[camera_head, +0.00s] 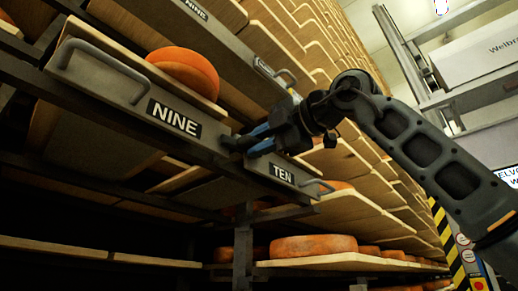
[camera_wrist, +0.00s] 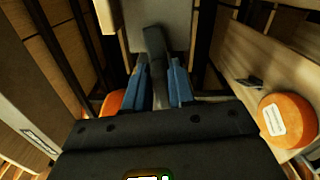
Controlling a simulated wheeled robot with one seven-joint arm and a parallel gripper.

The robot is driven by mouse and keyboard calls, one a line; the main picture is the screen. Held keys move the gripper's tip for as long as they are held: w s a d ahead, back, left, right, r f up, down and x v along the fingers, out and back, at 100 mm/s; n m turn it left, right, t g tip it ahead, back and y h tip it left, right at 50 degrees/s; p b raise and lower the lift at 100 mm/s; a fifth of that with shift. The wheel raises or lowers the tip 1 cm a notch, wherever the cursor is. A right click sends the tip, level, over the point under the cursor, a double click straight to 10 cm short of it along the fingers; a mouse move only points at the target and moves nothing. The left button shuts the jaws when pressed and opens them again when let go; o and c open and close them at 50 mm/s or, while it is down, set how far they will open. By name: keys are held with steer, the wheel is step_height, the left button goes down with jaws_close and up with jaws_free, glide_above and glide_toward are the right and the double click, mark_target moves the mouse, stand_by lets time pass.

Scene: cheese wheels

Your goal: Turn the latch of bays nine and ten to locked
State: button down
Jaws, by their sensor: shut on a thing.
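The bay nine drawer front (camera_head: 115,88) is grey with a NINE label and a bar handle, left of centre in the head view. The bay ten front (camera_head: 262,165), labelled TEN, sits lower to its right. The dark latch (camera_head: 233,143) is at the post between them. My gripper (camera_head: 248,140) reaches in from the right, its blue fingers at the latch. In the wrist view the blue fingers of my gripper (camera_wrist: 160,88) stand on both sides of the dark latch handle (camera_wrist: 155,42), shut on it. The latch's pivot and any lock marking cannot be made out.
An orange cheese wheel (camera_head: 188,70) rests on the board behind bay nine's front. Another wheel (camera_head: 313,246) lies on a lower shelf. Dark rack posts and rails (camera_head: 243,238) surround the latch. Another orange wheel (camera_wrist: 287,118) shows at right in the wrist view.

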steer(key=shift+w+f+m+b, duration=0.15)
steer(key=shift+m+b, duration=0.2)
steer(key=shift+m, duration=0.35)
steer(key=shift+d, duration=0.1)
steer(key=c, duration=1)
jaws_free()
steer(key=shift+c, duration=0.2)
steer(key=b+v, duration=0.1)
steer(key=v, duration=0.7)
